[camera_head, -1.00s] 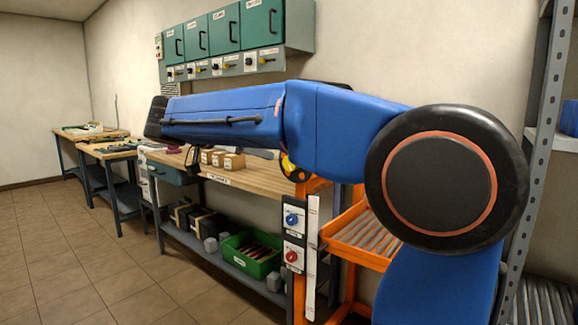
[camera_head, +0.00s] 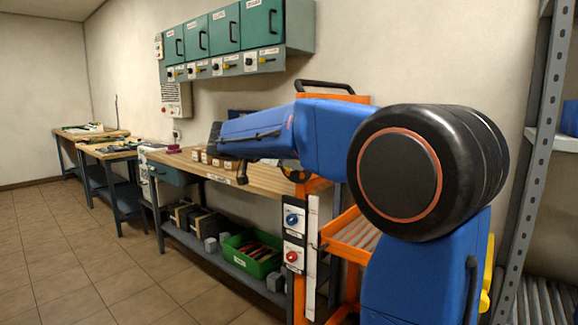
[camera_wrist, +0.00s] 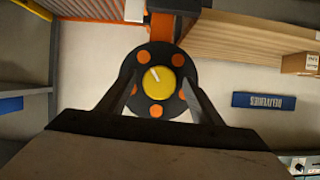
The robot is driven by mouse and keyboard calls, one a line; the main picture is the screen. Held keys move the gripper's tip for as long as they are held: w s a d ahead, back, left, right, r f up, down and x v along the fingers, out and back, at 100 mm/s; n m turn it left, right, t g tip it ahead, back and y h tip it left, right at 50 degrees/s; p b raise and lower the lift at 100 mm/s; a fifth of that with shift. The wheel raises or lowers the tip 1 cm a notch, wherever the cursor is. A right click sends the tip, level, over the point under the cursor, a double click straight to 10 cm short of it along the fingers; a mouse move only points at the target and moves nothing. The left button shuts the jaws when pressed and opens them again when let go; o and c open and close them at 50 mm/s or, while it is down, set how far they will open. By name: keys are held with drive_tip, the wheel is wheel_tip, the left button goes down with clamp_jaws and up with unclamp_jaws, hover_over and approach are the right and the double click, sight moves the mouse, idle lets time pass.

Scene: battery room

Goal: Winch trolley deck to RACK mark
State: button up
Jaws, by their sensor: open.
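In the wrist view, a round black winch knob (camera_wrist: 172,108) with orange dots and a yellow centre (camera_wrist: 158,82) with a white pointer line lies between the fingers of my gripper (camera_wrist: 160,89). The fingers are open, one on each side of the yellow centre; I cannot tell whether they touch it. In the head view my arm mostly hides the knob, and the gripper is not clear there. The trolley is an orange frame with a roller deck (camera_head: 344,250). A white upright strip (camera_head: 312,245) stands on its left; a RACK mark is not readable.
A blue-knob switch (camera_head: 293,219) and a red-knob switch (camera_head: 291,256) sit beside the strip. The workbench (camera_head: 255,178) carries small boxes, with a green crate (camera_head: 236,264) below. A grey rack post (camera_head: 533,165) stands right. The floor at left is clear.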

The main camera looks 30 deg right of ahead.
drive_tip(key=shift+x, duration=0.9)
drive_tip(key=c, duration=1.1)
drive_tip(key=shift+o, duration=0.2)
